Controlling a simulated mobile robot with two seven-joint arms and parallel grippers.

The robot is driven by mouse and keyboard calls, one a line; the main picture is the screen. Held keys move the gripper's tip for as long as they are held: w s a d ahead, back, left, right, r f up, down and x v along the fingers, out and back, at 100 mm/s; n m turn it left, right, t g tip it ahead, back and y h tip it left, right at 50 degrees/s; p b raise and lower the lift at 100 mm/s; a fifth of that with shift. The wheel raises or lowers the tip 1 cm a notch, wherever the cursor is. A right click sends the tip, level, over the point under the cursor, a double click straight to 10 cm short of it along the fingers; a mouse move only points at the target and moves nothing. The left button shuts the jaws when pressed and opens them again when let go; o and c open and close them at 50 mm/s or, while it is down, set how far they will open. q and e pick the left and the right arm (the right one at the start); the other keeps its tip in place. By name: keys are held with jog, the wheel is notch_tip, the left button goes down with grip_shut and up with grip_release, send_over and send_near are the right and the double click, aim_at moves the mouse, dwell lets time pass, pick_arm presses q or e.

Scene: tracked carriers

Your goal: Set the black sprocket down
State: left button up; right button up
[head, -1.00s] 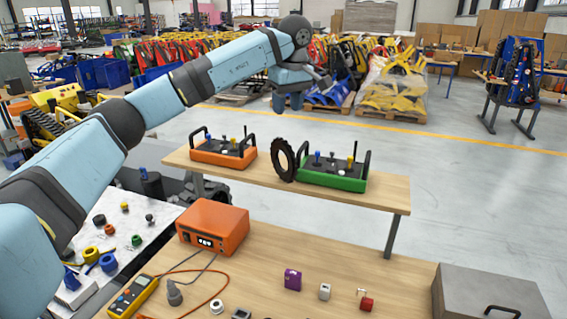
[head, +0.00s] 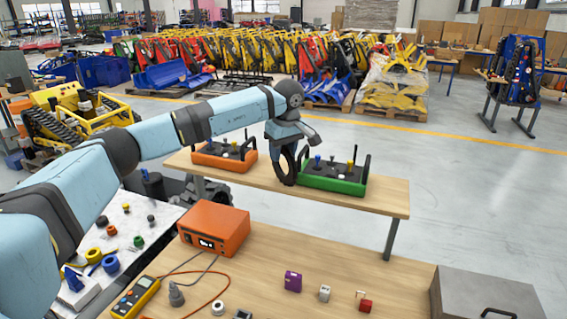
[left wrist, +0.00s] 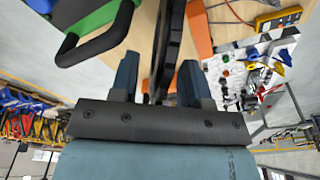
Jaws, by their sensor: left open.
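The black sprocket (head: 283,172) stands upright on edge on the wooden bench (head: 392,197), between the orange remote control box (head: 225,155) and the green one (head: 332,180). My left gripper (head: 286,150) is over the sprocket's top, hiding part of it. In the left wrist view the sprocket (left wrist: 166,42) shows edge-on between the two fingers (left wrist: 157,82), with a gap on each side. The jaws are open. My right gripper is not in view.
The green box's black handle (left wrist: 95,40) is close beside one finger. A nearer table holds an orange instrument (head: 214,228), a yellow multimeter (head: 135,297) and small blocks. The bench's right end is clear.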

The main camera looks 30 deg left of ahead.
pick_arm(q)
grip_shut()
jog(key=shift+r, duration=0.2)
